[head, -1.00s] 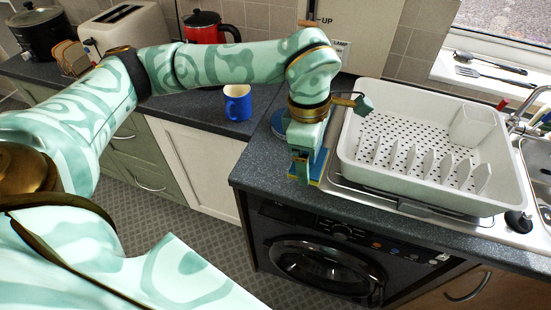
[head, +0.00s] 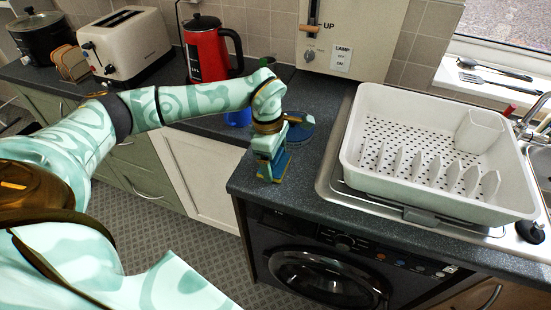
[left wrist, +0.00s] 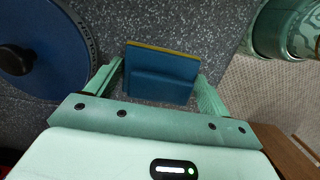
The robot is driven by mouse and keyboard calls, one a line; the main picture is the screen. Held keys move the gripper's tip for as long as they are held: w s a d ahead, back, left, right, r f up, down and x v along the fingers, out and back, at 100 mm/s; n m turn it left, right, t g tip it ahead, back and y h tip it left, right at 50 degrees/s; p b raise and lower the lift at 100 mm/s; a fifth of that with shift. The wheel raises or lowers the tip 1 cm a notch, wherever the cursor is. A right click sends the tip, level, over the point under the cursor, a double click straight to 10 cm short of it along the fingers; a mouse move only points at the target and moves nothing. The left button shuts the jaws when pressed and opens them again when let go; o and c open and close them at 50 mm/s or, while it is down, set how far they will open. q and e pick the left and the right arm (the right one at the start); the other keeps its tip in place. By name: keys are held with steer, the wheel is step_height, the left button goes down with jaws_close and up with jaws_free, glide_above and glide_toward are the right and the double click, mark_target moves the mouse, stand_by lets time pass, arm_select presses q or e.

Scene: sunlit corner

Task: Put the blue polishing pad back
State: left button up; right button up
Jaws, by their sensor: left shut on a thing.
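The blue polishing pad (head: 286,164) is a blue block with a yellow layer along one edge. My left gripper (head: 271,162) is shut on it, over the front left corner of the dark worktop (head: 320,185). In the left wrist view the pad (left wrist: 160,77) sits between the two fingers, with the speckled worktop behind it. I cannot tell whether the pad touches the worktop. A round blue object (head: 302,134) lies just behind the gripper. In the left wrist view this round object (left wrist: 62,62) shows a dark knob and lettering on its rim. My right gripper is not in view.
A white dish rack (head: 375,165) stands right of the pad on the sink drainer. A wall panel (head: 365,35) has a lever marked UP.

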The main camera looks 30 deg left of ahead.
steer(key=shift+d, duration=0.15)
arm_select(q)
steer(key=shift+f, duration=0.15)
steer(key=o, duration=0.9)
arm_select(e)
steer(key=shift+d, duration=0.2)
arm_select(q)
steer(key=r, duration=0.3)
steer(key=r+p, duration=0.1)
steer(key=r, duration=0.3)
steer(key=a+r+p, duration=0.1)
steer(key=r, duration=0.3)
steer(key=shift+s+r, duration=0.15)
steer(key=shift+a+r, duration=0.15)
steer(key=shift+r, duration=0.35)
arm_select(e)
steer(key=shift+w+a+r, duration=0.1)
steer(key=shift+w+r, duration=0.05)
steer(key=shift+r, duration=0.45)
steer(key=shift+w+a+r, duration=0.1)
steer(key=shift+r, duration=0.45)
